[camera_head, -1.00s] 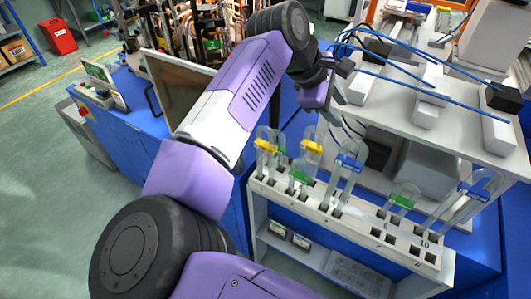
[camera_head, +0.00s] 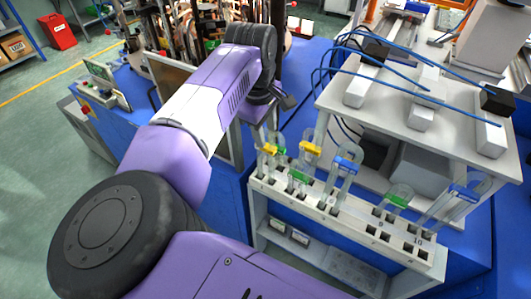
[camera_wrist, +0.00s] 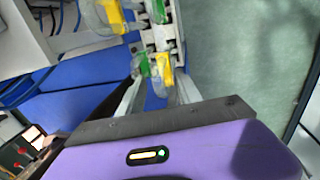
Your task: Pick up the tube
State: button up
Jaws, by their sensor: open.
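Several clear U-shaped tubes with coloured clips stand in the white rack (camera_head: 345,222). At its left end are tubes with a yellow clip (camera_head: 269,149) and a green clip (camera_head: 281,152). A second yellow-clipped tube (camera_head: 310,148), a green one (camera_head: 299,177) and a blue one (camera_head: 345,165) stand to the right. My gripper (camera_wrist: 158,88) is open in the wrist view. A yellow clip (camera_wrist: 167,70) and a green clip (camera_wrist: 144,64) show between or just beyond its fingertips; contact cannot be told. In the head view my gripper (camera_head: 262,132) is over the rack's left end, its fingers partly hidden.
A green-clipped tube (camera_head: 398,201) and a blue-clipped tube (camera_head: 464,194) stand at the rack's right end. Behind the rack is a white raised shelf (camera_head: 400,98) with blue cables (camera_head: 415,87). A lower shelf (camera_head: 318,256) lies under the rack.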

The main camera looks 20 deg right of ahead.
jog(key=shift+f, duration=0.4)
jog(key=shift+c, duration=0.2)
grip_shut()
jog(key=shift+d, duration=0.1)
dwell(0.9)
